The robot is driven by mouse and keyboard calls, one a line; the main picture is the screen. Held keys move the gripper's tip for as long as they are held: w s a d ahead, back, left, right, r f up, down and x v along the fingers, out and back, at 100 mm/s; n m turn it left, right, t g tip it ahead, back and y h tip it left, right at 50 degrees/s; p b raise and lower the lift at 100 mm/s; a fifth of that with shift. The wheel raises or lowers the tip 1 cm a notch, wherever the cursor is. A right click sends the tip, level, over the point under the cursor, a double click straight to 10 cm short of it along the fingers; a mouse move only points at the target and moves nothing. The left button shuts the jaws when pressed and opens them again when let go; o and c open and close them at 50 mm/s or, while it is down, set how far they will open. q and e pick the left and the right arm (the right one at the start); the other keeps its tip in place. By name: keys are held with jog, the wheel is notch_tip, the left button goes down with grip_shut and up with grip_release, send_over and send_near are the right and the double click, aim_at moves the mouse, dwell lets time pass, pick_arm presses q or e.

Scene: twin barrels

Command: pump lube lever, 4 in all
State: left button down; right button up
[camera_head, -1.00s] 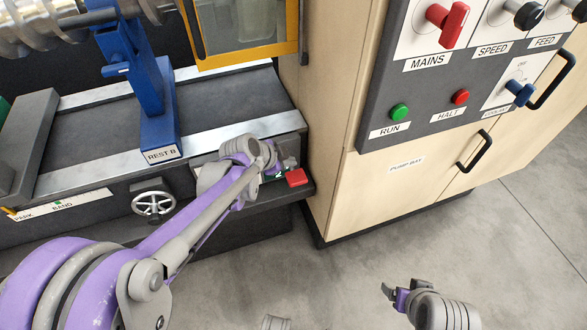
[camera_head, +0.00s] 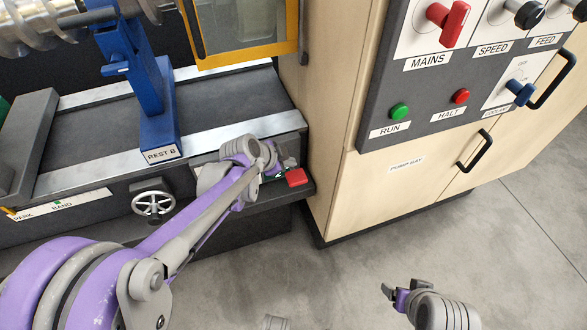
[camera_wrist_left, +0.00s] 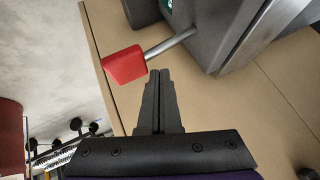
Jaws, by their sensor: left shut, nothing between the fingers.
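The lube lever shows as a red knob (camera_head: 296,177) at the right end of the machine bed, low by the cabinet. In the left wrist view the red knob (camera_wrist_left: 124,65) sits on a short metal rod (camera_wrist_left: 170,44) coming out of a dark housing. My left gripper (camera_wrist_left: 160,74) is shut and empty, its fingertips close to the rod just right of the knob; I cannot tell whether they touch. In the head view my left gripper (camera_head: 288,162) is small and partly hidden by its wrist. My right gripper (camera_head: 402,287) appears open and empty over the floor.
The pale cabinet (camera_head: 330,190) stands just right of the lever, with MAINS, RUN and HALT controls. A small handwheel (camera_head: 152,203) is on the bed's front. A blue rest (camera_head: 150,90) stands on the bed. The floor (camera_head: 350,270) in front is clear.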

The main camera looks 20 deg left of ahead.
pick_arm(q)
jog(key=shift+f, duration=0.3)
jog(key=shift+s+d+f+b, duration=0.15)
jog(key=shift+f+b, duration=0.35)
jog(key=shift+f, duration=0.25)
jog(key=shift+s+f+b, duration=0.1)
jog(key=shift+f+b, duration=0.4)
jog(key=shift+f, duration=0.2)
dwell(1.3)
jog(key=shift+r, duration=0.1)
dwell(0.4)
jog(key=shift+w+r+p, duration=0.15)
jog(key=shift+r+p, duration=0.6)
jog(key=shift+r, duration=0.15)
jog(key=shift+w+r+p, duration=0.1)
jog(key=shift+r+p, duration=0.6)
jog(key=shift+r, duration=0.2)
notch_tip(320, 180, up, 5)
jog(key=p, duration=0.4)
send_over(291, 171)
jog(key=shift+w+a, duration=0.45)
